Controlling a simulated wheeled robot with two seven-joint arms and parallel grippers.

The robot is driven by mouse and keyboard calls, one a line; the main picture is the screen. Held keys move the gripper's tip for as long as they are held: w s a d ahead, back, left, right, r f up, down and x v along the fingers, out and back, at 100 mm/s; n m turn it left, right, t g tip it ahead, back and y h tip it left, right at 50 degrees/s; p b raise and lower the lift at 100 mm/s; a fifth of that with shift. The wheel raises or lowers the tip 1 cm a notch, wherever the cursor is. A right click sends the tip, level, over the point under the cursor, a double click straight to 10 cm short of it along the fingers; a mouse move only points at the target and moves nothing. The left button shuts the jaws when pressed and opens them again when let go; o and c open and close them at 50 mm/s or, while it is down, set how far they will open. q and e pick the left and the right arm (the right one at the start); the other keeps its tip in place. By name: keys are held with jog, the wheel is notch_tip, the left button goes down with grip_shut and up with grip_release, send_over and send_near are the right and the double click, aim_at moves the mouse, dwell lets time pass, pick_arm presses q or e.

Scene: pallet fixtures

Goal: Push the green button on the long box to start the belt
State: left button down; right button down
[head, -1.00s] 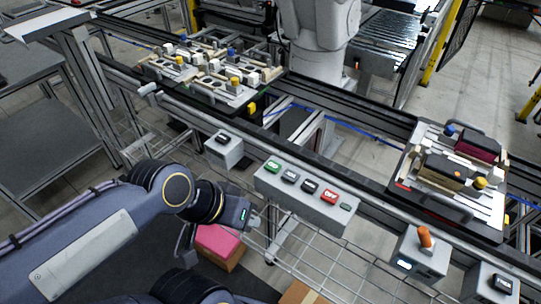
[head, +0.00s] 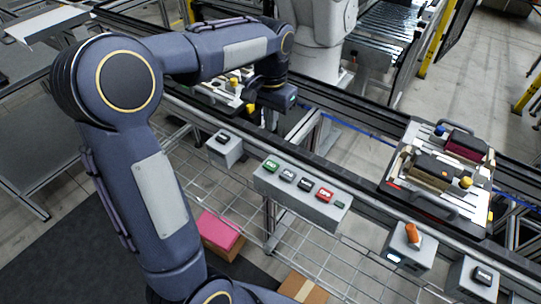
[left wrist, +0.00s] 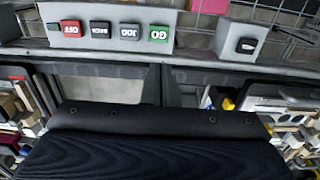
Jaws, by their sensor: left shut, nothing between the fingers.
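The long grey box (head: 300,197) stands along the near side of the belt line. Its green GO button (head: 270,165) is at its left end, with dark buttons and a red OFF button to its right. In the left wrist view the green button (left wrist: 158,34) shows upside down and uncovered. My left gripper (head: 270,108) is shut and empty. In the head view it is above the belt rails, beyond the long box and apart from the button; its fingertips are mostly hidden. My right gripper is not in view.
A small box with one dark button (head: 224,149) stands left of the long box. A box with an orange switch (head: 413,232) stands to the right. A loaded pallet (head: 397,187) sits on the belt at right; another is partly behind my left arm.

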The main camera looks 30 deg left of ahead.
aim_at(271, 165)
pick_arm(q)
jog(key=shift+f, duration=0.1)
notch_tip(271, 165, down, 14)
jog(key=shift+r+p, duration=0.1)
jog(key=shift+p, duration=0.35)
